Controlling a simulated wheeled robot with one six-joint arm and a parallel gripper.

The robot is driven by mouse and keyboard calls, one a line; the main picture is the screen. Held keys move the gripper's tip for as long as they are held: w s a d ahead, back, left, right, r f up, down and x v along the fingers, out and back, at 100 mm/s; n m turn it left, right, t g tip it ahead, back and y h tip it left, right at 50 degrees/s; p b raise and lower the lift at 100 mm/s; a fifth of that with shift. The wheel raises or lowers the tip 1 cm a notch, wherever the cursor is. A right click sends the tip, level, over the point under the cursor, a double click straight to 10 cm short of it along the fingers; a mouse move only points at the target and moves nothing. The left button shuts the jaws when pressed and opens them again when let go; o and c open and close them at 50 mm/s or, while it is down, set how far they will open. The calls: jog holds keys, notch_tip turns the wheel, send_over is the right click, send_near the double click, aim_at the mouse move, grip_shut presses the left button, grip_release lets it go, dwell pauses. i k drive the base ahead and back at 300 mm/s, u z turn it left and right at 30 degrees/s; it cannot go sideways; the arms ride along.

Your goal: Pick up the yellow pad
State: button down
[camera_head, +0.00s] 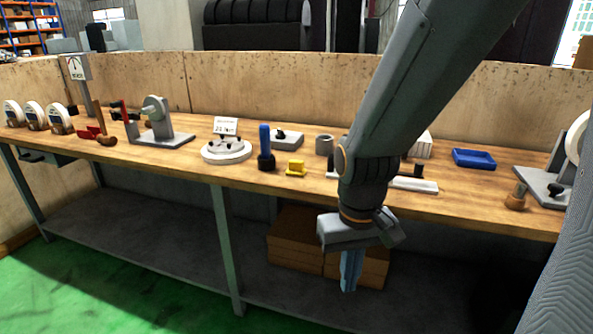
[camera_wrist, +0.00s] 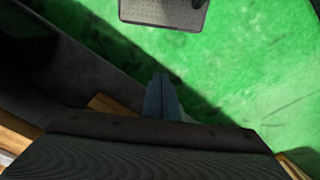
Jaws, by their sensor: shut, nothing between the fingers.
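The small yellow pad (camera_head: 296,168) sits on the wooden workbench (camera_head: 210,180) in the head view, just right of a blue-handled tool (camera_head: 265,145). It looks like a small block with a raised part on top. My gripper (camera_head: 349,278) hangs in front of the bench and below its top, to the right of and lower than the pad, well apart from it. Its fingers are together with nothing between them. In the wrist view the shut fingers (camera_wrist: 161,90) point over green floor, and the pad does not show there.
Near the pad stand a round white base with a sign (camera_head: 227,150), a grey block (camera_head: 287,139) and a grey cylinder (camera_head: 324,145). A blue tray (camera_head: 473,158) lies farther right. Cardboard boxes (camera_head: 295,245) are on the lower shelf. My arm hides part of the bench.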

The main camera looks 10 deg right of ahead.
aim_at(295, 168)
jog(key=u, duration=0.65)
jog(key=i, duration=1.15)
